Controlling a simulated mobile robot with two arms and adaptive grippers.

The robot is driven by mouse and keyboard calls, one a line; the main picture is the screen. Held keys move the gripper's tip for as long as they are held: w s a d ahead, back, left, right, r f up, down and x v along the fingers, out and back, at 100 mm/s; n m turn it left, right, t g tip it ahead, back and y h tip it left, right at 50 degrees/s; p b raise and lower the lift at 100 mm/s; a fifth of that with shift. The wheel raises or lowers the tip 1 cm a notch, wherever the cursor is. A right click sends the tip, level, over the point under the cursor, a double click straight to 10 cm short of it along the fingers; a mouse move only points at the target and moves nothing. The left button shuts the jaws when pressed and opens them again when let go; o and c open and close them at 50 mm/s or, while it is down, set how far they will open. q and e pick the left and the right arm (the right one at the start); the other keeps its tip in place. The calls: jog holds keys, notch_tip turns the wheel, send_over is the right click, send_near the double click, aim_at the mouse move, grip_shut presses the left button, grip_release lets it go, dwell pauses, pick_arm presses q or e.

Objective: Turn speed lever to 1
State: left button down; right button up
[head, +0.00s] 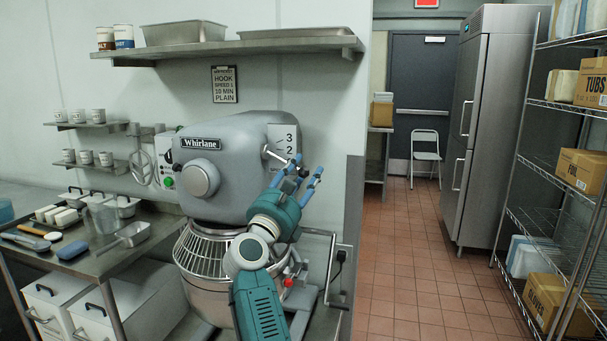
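The grey Whirlane mixer (235,165) stands at the middle. Its speed plate (290,134) on the right side shows 3 and 2; any lower marking is hidden behind my gripper. The metal speed lever (274,154) sticks out from beside the plate, sloping down to the right toward my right gripper. My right gripper (304,171) has its two blue-tipped fingers apart, close to the lever's outer end. I cannot tell whether they touch it. My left gripper is not in view.
The wire bowl guard (205,252) and bowl are below the mixer head, partly behind my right arm. A steel table (95,262) with tools stands left. A wall shelf (230,47) hangs above. The tiled aisle (415,260) at right is clear, beside a wire rack.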

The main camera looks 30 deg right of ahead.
jog(key=shift+r, duration=0.1)
notch_tip(320, 180, up, 10)
jog(key=shift+f, duration=0.1)
dwell(0.4)
